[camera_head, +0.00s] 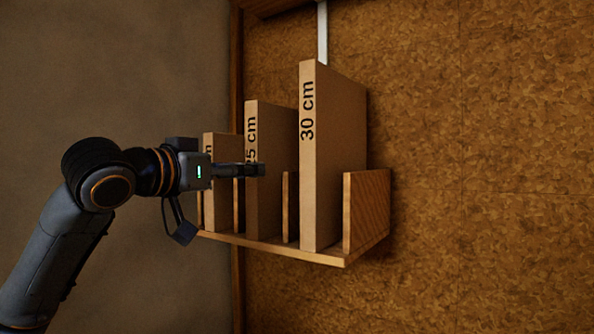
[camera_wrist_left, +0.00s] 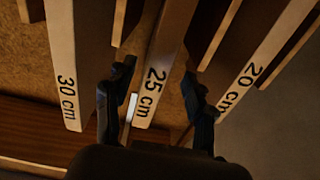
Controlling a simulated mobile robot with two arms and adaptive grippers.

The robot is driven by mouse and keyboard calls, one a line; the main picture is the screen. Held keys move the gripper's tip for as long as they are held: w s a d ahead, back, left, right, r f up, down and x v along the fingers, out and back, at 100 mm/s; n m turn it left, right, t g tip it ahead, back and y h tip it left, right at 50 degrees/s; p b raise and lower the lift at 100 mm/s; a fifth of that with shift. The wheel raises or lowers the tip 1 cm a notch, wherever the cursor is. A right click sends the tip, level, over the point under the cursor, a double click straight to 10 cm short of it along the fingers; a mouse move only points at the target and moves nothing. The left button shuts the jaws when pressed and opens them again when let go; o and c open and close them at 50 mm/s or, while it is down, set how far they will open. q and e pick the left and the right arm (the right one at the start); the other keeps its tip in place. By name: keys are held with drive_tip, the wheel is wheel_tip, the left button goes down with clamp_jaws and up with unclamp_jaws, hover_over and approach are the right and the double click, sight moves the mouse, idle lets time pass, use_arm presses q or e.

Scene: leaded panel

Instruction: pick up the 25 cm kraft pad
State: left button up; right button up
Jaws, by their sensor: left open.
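The 25 cm kraft pad (camera_head: 276,140) stands upright in the middle of a wooden rack, between the 30 cm pad and a shorter pad. My left gripper (camera_head: 258,170) reaches in from the left at its front edge, covering part of its label. In the left wrist view, the 25 cm pad (camera_wrist_left: 158,80) lies between the two spread fingers of my left gripper (camera_wrist_left: 157,82). The fingers are open, one on each side, and a gap shows beside the pad. Whether either finger touches it cannot be told. My right gripper is in neither view.
The 30 cm pad (camera_head: 334,150) stands to the right and the 20 cm pad (camera_wrist_left: 245,85) on the other side. The wooden rack (camera_head: 368,212) has dividers between the pads and sits against a cork-like wall (camera_head: 490,150). Space left of the rack is free apart from my arm.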

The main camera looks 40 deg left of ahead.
sight(277, 166)
use_arm(q)
drive_tip(key=w+p, duration=0.1)
drive_tip(key=w, duration=0.1)
drive_tip(key=w+p, duration=0.1)
drive_tip(key=w, duration=0.2)
drive_tip(key=w+p, duration=0.2)
drive_tip(key=w, duration=0.1)
drive_tip(key=shift+a+r, duration=0.25)
drive_tip(key=shift+a, duration=0.15)
drive_tip(key=shift+w+a+p, duration=0.1)
drive_tip(key=shift+w+p, duration=0.3)
drive_tip(key=shift+w, duration=0.75)
drive_tip(key=shift+w+f, duration=0.2)
drive_tip(key=shift+w, duration=0.2)
drive_tip(key=shift+w+a, duration=0.1)
drive_tip(key=shift+s, duration=0.2)
drive_tip(key=shift+c, duration=0.6)
clamp_jaws()
drive_tip(key=shift+r, duration=0.1)
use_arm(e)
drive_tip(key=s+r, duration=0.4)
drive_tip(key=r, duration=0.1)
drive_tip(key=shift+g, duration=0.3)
